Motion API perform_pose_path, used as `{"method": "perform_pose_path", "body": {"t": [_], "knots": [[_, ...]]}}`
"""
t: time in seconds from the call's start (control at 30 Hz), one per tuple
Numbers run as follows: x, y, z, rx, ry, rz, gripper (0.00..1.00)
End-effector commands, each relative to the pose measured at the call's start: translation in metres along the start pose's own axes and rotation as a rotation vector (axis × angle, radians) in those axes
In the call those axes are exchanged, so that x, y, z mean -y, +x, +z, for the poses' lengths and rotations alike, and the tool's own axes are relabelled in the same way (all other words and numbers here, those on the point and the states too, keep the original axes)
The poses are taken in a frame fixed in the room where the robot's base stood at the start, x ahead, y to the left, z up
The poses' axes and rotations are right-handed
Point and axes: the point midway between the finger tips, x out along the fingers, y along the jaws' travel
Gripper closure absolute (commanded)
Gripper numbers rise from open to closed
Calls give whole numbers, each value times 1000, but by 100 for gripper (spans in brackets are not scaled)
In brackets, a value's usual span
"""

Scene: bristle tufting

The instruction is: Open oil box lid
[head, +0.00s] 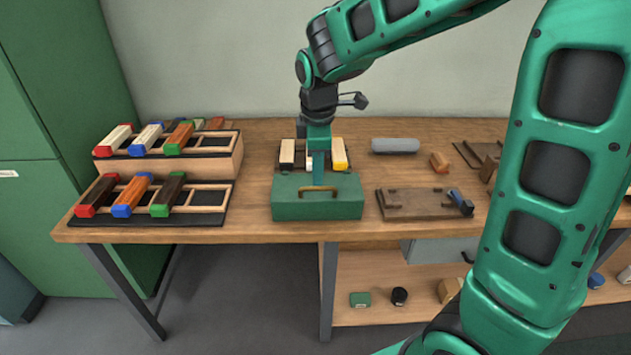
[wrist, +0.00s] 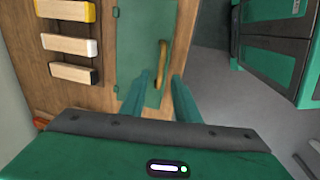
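The green oil box (head: 290,207) stands at the front edge of the workbench with its lid (head: 285,186) shut. A brass handle (head: 302,194) is at the front of the lid; the handle also shows in the wrist view (wrist: 162,62), on the green lid (wrist: 133,45). My gripper (head: 318,184) points down over the lid, close to the handle. In the wrist view my gripper's fingers (wrist: 160,80) are apart with a gap between them, and the handle lies near their tips. Nothing shows held. I cannot tell whether the fingers touch the lid or handle.
Behind the box lie several blocks (head: 287,152). At left, racks (head: 215,167) hold coloured brushes. At right are a grey roller (head: 395,145) and a wooden fixture (head: 415,203). A green cabinet (head: 60,120) stands at far left. The bench (head: 258,190) is bare beside the box.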

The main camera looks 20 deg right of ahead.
Motion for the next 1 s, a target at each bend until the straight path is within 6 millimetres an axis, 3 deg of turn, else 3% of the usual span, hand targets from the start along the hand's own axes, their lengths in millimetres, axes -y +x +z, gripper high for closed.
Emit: {"method": "perform_pose_path", "body": {"t": [0.1, 0.3, 0.7, 0.83, 1.0], "knots": [[1, 21, 1, 2, 0, -4, 71], [1, 42, 1, 1, 0, -2, 71], [0, 49, 0, 0, 2, 0, 71], [0, 48, 0, 0, 2, 0, 100], [0, 48, 0, 0, 2, 1, 100]]}}
